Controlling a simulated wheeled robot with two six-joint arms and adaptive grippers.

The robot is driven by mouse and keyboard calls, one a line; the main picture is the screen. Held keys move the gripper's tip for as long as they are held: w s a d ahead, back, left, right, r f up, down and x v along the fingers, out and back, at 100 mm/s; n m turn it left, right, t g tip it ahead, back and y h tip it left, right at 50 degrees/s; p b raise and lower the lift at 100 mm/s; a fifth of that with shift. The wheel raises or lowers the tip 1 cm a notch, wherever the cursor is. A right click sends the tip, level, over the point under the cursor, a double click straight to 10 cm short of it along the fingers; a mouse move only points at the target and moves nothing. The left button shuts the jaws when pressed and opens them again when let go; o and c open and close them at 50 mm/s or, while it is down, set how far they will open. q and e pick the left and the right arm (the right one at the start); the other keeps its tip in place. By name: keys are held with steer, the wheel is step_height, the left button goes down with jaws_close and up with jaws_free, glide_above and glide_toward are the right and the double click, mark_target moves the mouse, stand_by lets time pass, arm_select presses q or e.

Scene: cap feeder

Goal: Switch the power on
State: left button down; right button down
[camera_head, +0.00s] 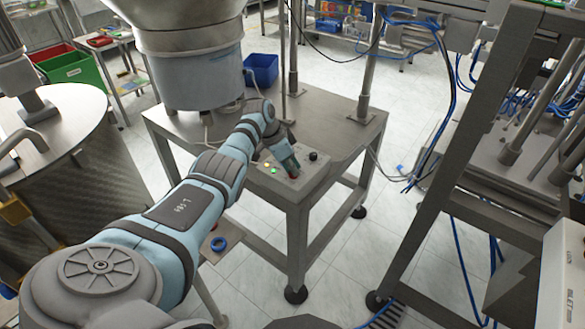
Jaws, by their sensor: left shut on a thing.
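A grey control box (312,174) sits on the front corner of the metal feeder table. On its top are a black knob (313,156) at the right, an orange light (267,164) and a green light (274,170) at the left. Both lights look bright. My left gripper (292,172) reaches down onto the box between the lights and the black knob. It is shut on a small panel switch, mostly hidden by the fingers; a bit of red shows at the fingertips. The switch's position cannot be told. My right gripper is not in view.
The metal table (345,135) carries the large round feeder bowl (190,65) behind my left arm. A steel frame with blue hoses (440,110) stands at the right. A round drum (60,150) stands at the left. The table top right of the box is clear.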

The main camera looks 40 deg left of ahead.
arm_select(q)
steer(key=c, duration=1.7)
jaws_free()
steer(key=v, duration=1.2)
steer(key=shift+f, duration=0.1)
